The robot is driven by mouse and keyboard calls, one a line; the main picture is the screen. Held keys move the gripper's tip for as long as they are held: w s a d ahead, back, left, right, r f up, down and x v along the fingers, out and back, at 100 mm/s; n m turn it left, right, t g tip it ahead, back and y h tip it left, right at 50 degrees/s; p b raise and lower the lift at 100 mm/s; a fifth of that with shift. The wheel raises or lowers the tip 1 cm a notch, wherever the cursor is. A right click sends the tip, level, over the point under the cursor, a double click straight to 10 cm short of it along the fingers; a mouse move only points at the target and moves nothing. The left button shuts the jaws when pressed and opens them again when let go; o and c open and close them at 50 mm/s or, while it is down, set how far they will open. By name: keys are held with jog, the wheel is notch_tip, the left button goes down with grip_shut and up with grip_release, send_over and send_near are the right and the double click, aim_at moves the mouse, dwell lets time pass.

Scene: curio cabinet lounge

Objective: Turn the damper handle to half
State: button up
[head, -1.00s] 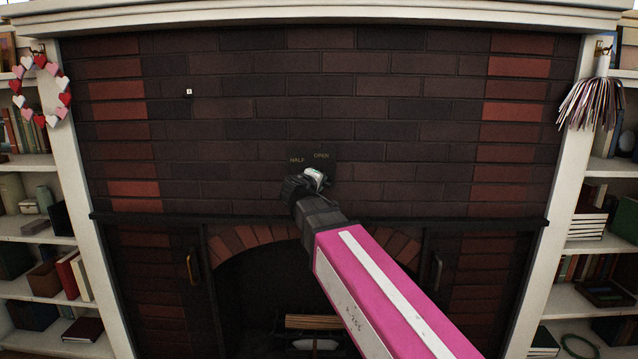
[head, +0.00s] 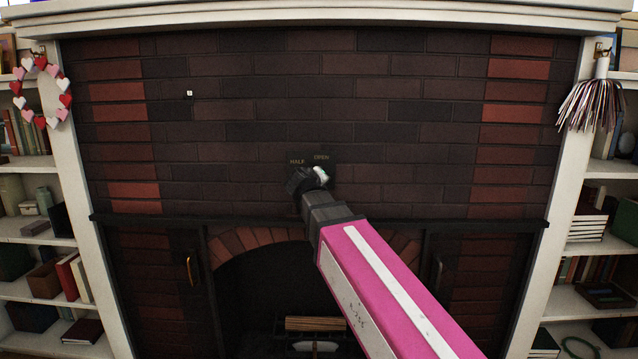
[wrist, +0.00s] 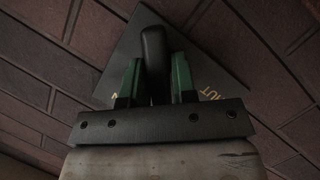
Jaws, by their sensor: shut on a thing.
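The damper handle (wrist: 154,48) is a dark, rounded bar in the wrist view, between the green-padded fingers of my gripper (wrist: 157,78). My gripper is shut on it. In the head view my gripper (head: 311,180) is at the lower part of a dark damper plate (head: 309,164) on the brick wall and hides the handle. The words HALF, at left, and OPEN, at right, show above my gripper. In the wrist view the plate (wrist: 208,72) lies behind the fingers, with the letters UT partly visible at right. The handle's exact setting cannot be told.
The brick chimney breast (head: 400,110) surrounds the plate. A dark ledge (head: 480,219) and the arched firebox with logs (head: 314,324) are below. White bookshelves stand on both sides, with a heart wreath (head: 41,90) at left and a tassel duster (head: 594,100) at right.

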jog(key=shift+r, duration=0.15)
jog(key=o, duration=0.8)
jog(key=shift+d, duration=0.1)
jog(key=v, duration=1)
jog(key=shift+s, duration=0.4)
jog(key=s+d+f+m+g+y, duration=0.1)
jog(key=d+f+g, duration=0.4)
jog(key=f, duration=0.7)
jog(key=s+d+f+m+g, duration=0.1)
jog(key=d+f+m+g, duration=0.1)
jog(key=d+f, duration=0.75)
jog(key=s+d+f+m+g+y, duration=0.1)
jog(key=d+f+g, duration=0.25)
jog(key=f, duration=1.05)
jog(key=s+d+f+m+g+y, duration=0.1)
jog(key=s+f, duration=0.2)
jog(key=f, duration=0.2)
jog(key=s+d+f+g+y, duration=0.1)
jog(key=s+d+f+g, duration=0.1)
jog(key=f, duration=0.3)
jog(key=shift+s+d+f+m+y, duration=0.3)
jog(key=shift+s+d+f+m, duration=0.1)
jog(key=shift+s, duration=0.35)
